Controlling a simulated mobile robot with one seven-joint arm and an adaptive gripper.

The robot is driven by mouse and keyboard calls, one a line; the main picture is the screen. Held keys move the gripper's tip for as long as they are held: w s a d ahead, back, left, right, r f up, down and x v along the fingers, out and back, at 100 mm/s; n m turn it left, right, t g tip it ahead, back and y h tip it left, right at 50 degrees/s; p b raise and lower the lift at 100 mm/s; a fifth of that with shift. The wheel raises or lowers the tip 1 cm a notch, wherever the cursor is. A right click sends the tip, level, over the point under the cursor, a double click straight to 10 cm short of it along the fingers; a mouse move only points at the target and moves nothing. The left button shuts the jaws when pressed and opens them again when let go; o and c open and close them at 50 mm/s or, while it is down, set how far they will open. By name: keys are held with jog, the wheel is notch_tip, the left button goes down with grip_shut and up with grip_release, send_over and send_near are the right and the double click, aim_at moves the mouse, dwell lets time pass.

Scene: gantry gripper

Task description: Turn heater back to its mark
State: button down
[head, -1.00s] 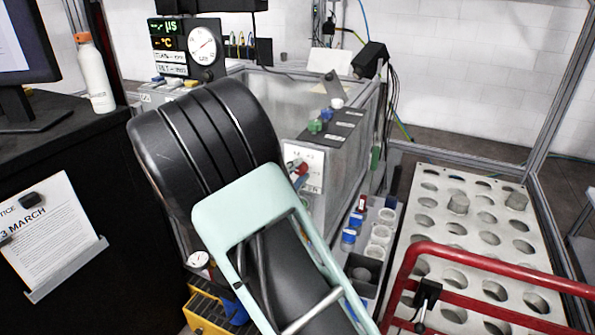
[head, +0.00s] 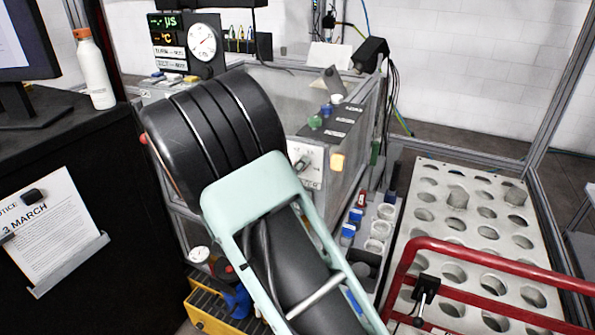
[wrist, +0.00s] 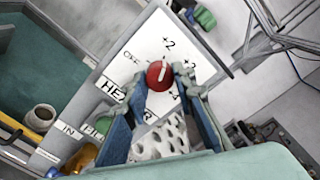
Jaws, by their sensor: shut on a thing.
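In the wrist view the heater knob (wrist: 159,76) is red and round with a white pointer line. It sits on a white panel (wrist: 151,40) lettered HEATER. The pointer leans slightly right of straight up in this view, toward the upper "+2" mark. My gripper (wrist: 163,84) is shut on the knob, with a blue finger on each side; the fingertips hide the knob's lower edge and part of the lettering. In the head view the white panel (head: 313,181) shows just right of my arm, which hides much of the area around it.
A rack of blue-capped containers (head: 377,247) stands to the right. Farther right are a pale plate with round holes (head: 425,197) and a red rail (head: 480,258). A black counter is left.

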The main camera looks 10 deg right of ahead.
jog(key=shift+f+m+b, duration=0.1)
jog(key=shift+m+b, duration=3.4)
jog(key=shift+m, duration=2)
jog(key=shift+a, duration=0.1)
jog(key=c, duration=1.6)
grip_release()
jog(key=v, duration=1.2)
